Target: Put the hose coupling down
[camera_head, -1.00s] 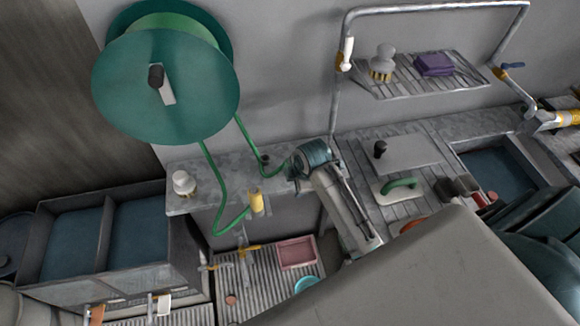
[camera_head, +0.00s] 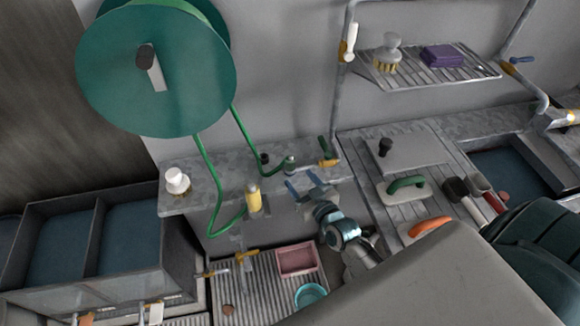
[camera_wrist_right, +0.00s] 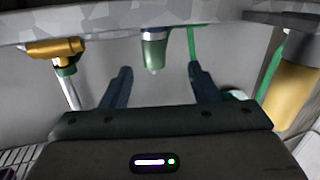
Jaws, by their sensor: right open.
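The hose coupling (camera_head: 290,163) is a small grey-green piece at the end of the green hose, at the back ledge. In the right wrist view the coupling (camera_wrist_right: 153,50) is green with a silver collar, at the ledge edge, apart from both fingers. My right gripper (camera_head: 303,185) is open and empty, with its blue fingers pointing at the ledge just in front of the coupling. In the right wrist view the fingers (camera_wrist_right: 160,75) stand wide to either side of it. My left gripper is not in view.
The grey ledge (camera_head: 215,190) carries a white-topped knob (camera_head: 177,181). A yellow cylinder (camera_head: 253,198) and a brass-coloured fitting (camera_head: 328,162) flank the coupling. The green hose reel (camera_head: 155,75) hangs above. A pink tray (camera_head: 297,260) and teal bowl (camera_head: 310,295) sit below.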

